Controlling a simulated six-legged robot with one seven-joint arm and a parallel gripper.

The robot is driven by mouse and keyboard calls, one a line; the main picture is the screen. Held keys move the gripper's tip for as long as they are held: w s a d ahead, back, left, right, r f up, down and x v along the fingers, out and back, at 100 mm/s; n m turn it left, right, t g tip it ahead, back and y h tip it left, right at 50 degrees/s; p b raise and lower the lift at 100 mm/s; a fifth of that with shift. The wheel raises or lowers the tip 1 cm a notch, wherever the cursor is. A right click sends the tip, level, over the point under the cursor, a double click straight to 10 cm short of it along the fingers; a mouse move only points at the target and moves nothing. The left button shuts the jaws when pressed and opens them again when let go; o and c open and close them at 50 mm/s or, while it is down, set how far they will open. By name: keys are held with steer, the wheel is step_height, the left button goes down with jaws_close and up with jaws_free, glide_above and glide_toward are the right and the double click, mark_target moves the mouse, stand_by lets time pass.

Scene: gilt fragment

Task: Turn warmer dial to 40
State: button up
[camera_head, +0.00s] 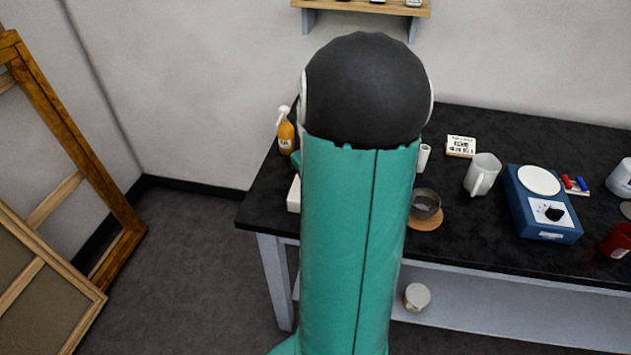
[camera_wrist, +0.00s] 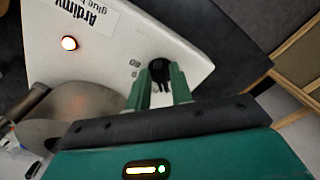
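The dial's pointer and scale setting are not readable. In the head view my arm hides the gripper and dial; a white edge (camera_head: 293,195) left of the arm may be the warmer.
The black table (camera_head: 480,128) carries a blue hotplate (camera_head: 521,205) with its own knob, a white jug (camera_head: 483,175), a dark bowl (camera_head: 425,204) on a cork mat and an orange spray bottle (camera_head: 286,136). Wooden frames (camera_head: 75,140) lean at the left.

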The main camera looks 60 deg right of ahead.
steer(key=shift+o, duration=0.6)
step_height(320, 180, up, 14)
steer(key=shift+f, duration=0.1)
stand_by(0.5)
steer(key=w+a+r+n+h, duration=0.1)
steer(key=w+a+r, duration=0.15)
steer(key=a, duration=0.75)
steer(key=s+a+n+t, duration=0.1)
steer(key=s+a+t, duration=0.1)
steer(key=a, duration=1.1)
steer(key=s+a+n+t+y, duration=0.1)
steer(key=s+a+n+t, duration=0.1)
steer(key=a, duration=1.1)
steer(key=shift+s+a+f+t, duration=0.15)
steer(key=shift+s+f+t, duration=0.2)
steer(key=shift+t, duration=0.45)
steer(key=shift+r, duration=0.1)
